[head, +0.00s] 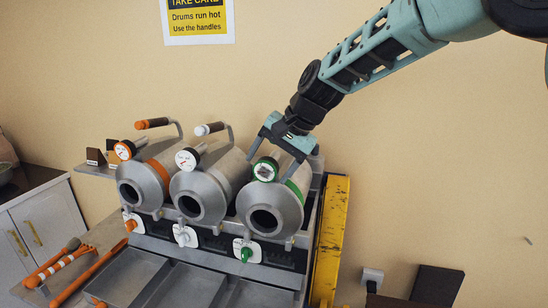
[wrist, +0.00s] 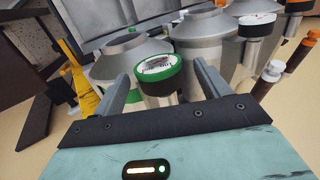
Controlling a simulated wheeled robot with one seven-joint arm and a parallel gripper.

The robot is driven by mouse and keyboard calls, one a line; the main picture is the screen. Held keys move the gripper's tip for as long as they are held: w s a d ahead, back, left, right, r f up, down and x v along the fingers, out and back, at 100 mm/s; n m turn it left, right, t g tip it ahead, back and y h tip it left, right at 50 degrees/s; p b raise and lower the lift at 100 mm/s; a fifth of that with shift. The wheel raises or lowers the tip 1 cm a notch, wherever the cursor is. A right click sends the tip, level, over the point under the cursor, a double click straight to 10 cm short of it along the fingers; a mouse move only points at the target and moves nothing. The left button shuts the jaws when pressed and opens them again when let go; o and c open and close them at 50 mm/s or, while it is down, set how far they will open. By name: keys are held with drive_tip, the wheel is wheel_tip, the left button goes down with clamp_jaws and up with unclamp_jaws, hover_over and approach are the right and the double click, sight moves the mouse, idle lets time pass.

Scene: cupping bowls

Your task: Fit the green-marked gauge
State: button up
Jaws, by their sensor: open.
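The green-marked gauge (head: 266,169) has a green rim and a pale face. It is at the green-banded drum (head: 274,206), the rightmost of three. In the wrist view the gauge (wrist: 160,68) shows its dark side and a pale stem below, between my fingers. My gripper (head: 269,165) is open, with one finger on each side of the gauge. In the wrist view, gaps show between my gripper (wrist: 161,76) and the gauge head. The foot of the stem is hidden, so I cannot tell if it is seated.
White (head: 187,159) and orange (head: 124,150) gauges are on the neighbouring drums, with handles behind. Colored taps, including a green one (head: 247,251), are below the drums, above grey trays (head: 186,288). A yellow post (head: 331,240) stands right. Orange-handled tools (head: 60,262) lie left.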

drive_tip(key=b+v, duration=0.5)
drive_tip(key=v, duration=1.2)
drive_tip(key=s+a+f+n+g+h+b, duration=0.25)
drive_tip(key=s+f+n, duration=0.25)
drive_tip(key=s+f, duration=1.1)
drive_tip(key=s+d+f+n+h+b, duration=0.1)
drive_tip(key=s+d+f+n, duration=0.1)
drive_tip(key=s+f, duration=0.6)
drive_tip(key=s+d+f+n+h+b, duration=0.1)
drive_tip(key=s+d+f+n+b, duration=0.1)
drive_tip(key=s+f, duration=0.6)
drive_tip(key=s+d+n, duration=0.1)
drive_tip(key=n, duration=0.1)
drive_tip(key=shift+d+f+n, duration=0.2)
drive_tip(key=shift+f+n, duration=0.1)
drive_tip(key=shift+n, duration=0.1)
